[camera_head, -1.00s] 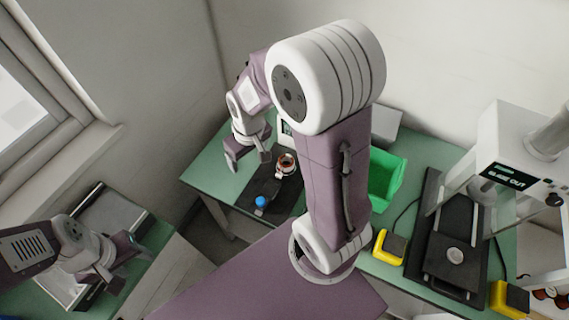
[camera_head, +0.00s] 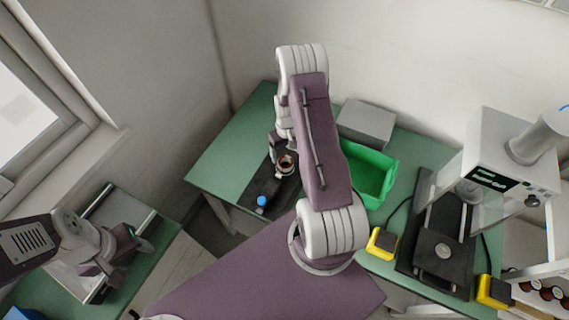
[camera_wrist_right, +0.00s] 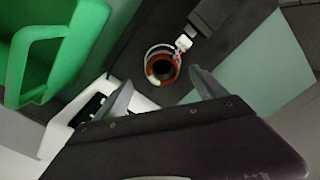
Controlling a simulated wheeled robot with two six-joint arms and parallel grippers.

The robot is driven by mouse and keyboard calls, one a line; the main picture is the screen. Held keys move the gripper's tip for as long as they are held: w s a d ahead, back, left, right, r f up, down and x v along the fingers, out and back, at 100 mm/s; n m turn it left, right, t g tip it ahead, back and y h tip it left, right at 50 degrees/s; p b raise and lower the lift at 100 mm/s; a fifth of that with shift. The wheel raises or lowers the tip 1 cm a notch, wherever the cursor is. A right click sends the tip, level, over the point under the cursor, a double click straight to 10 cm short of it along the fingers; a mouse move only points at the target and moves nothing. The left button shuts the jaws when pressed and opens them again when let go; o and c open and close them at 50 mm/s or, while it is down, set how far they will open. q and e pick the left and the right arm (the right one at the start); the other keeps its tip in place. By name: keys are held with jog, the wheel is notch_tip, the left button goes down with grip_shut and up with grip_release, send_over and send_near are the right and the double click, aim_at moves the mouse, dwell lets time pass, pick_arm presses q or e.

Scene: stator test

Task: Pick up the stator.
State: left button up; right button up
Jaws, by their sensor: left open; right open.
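The stator (camera_head: 285,161), a small ring with copper-brown inside, stands on a dark mat on the green table in the head view. In the right wrist view the stator (camera_wrist_right: 161,66) lies just beyond the fingertips, with white parts and coloured wires at its rim. My right gripper (camera_wrist_right: 165,84) is open, its fingers on either side of the line to the stator, apart from it. In the head view this gripper is largely hidden by my right arm, close beside the stator. My left gripper (camera_head: 122,258) is open and empty over the left table.
A green bin (camera_head: 386,187) stands right of the stator, with a grey box (camera_head: 366,124) behind. A blue-capped object (camera_head: 262,201) sits at the mat's front. A test machine (camera_head: 497,150) and yellow-black blocks (camera_head: 383,243) are farther right. The green table's left part is clear.

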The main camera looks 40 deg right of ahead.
aim_at(286, 162)
jog(key=shift+w+d+f, duration=0.1)
jog(key=shift+w+f, duration=0.05)
jog(key=shift+f, duration=0.45)
jog(key=shift+f+p, duration=0.25)
jog(key=shift+p, duration=0.05)
jog(key=f, duration=0.1)
jog(key=f+p, duration=0.1)
jog(key=f, duration=0.2)
jog(key=shift+s+a, duration=0.3)
jog(key=shift+a, duration=0.05)
jog(key=shift+w+f, duration=0.1)
jog(key=shift+f, duration=0.25)
grip_shut()
